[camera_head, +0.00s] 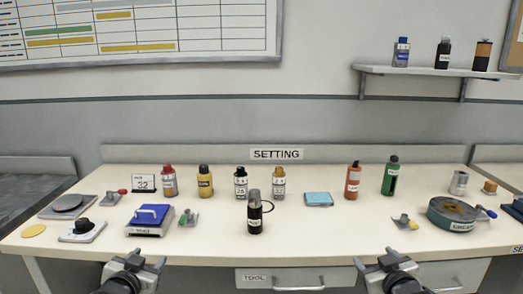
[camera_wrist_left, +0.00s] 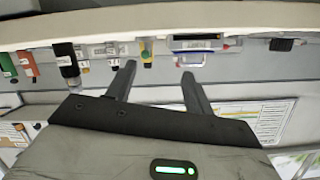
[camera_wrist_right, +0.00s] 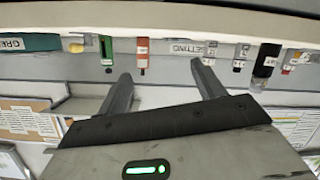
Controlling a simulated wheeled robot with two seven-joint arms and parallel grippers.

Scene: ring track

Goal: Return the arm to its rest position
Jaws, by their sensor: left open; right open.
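My left gripper (camera_head: 135,262) is at the front left edge of the table, open and empty. Its two fingers show apart in the left wrist view (camera_wrist_left: 155,82). My right gripper (camera_head: 386,262) is at the front right edge, open and empty. Its spread fingers show in the right wrist view (camera_wrist_right: 165,85). Neither gripper touches anything on the table (camera_head: 330,232). Both arms come in from the bottom of the head view.
Near the left gripper are a blue-topped device (camera_head: 150,220) and a grey device with a black knob (camera_head: 82,231). A black bottle with a ring (camera_head: 254,215) stands at centre front. A green round device (camera_head: 455,217) sits at right. Several bottles line the back.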

